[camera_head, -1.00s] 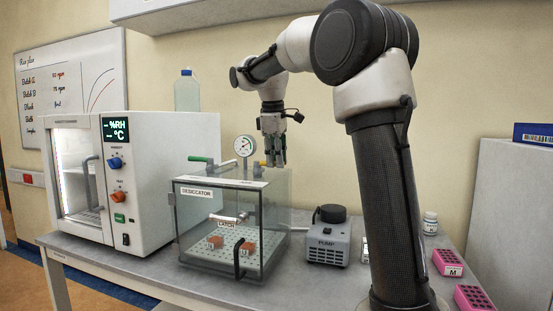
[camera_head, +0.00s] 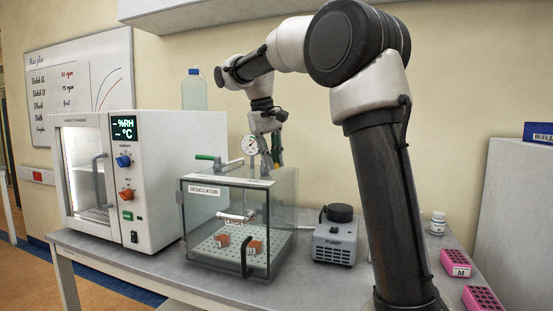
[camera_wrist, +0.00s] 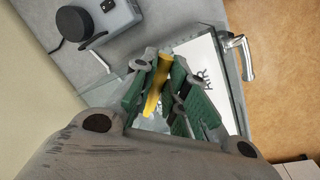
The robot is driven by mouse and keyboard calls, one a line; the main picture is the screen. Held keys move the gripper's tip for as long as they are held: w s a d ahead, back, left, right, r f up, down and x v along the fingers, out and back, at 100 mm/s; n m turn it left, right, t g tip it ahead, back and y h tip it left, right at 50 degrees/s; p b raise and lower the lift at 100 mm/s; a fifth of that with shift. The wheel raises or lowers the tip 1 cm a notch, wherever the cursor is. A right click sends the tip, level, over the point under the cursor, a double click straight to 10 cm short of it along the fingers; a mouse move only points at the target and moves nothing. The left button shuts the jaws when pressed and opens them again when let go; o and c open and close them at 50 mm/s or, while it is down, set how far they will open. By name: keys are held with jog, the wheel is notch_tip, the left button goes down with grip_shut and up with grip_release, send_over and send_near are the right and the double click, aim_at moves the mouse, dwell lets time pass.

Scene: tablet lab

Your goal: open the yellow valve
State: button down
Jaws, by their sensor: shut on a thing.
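The yellow valve handle (camera_head: 279,157) is on top of the clear desiccator box (camera_head: 254,232), to the right of the pressure gauge. Most of it is hidden by my fingers in the head view. In the wrist view the yellow handle (camera_wrist: 157,86) lies lengthwise between the green-padded fingers. My gripper (camera_head: 272,164) points down over the box lid and is tilted. In the wrist view my gripper (camera_wrist: 165,92) is shut on the yellow handle. The valve body below is hidden.
A green valve handle (camera_head: 205,157) and a round gauge (camera_head: 250,145) stand on the lid, left of my gripper. The pump (camera_head: 336,240) is right of the box. A humidity chamber (camera_head: 160,180) stands left. Pink racks (camera_head: 456,264) sit at the right.

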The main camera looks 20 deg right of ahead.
jog(key=m, duration=0.1)
jog(key=a+m, duration=0.1)
jog(key=m, duration=0.1)
jog(key=a+m, duration=0.1)
jog(key=shift+w+a+m+g, duration=0.25)
jog(key=shift+w+m+g, duration=0.05)
jog(key=shift+w+g, duration=0.1)
jog(key=shift+w+a+m+g+y, duration=0.15)
jog(key=shift+w+a+m, duration=0.15)
jog(key=shift+m, duration=0.5)
jog(key=shift+w+a+m+g+y, duration=0.15)
jog(key=shift+a+m, duration=0.25)
jog(key=shift+m, duration=0.4)
jog(key=shift+w+a+m+g, duration=0.1)
jog(key=shift+w+a+m, duration=0.2)
jog(key=shift+m, duration=0.5)
jog(key=c, duration=1.4)
grip_release()
jog(key=shift+c, duration=0.2)
notch_tip(320, 180, up, 7)
jog(key=w+a, duration=0.1)
jog(key=shift+r, duration=0.15)
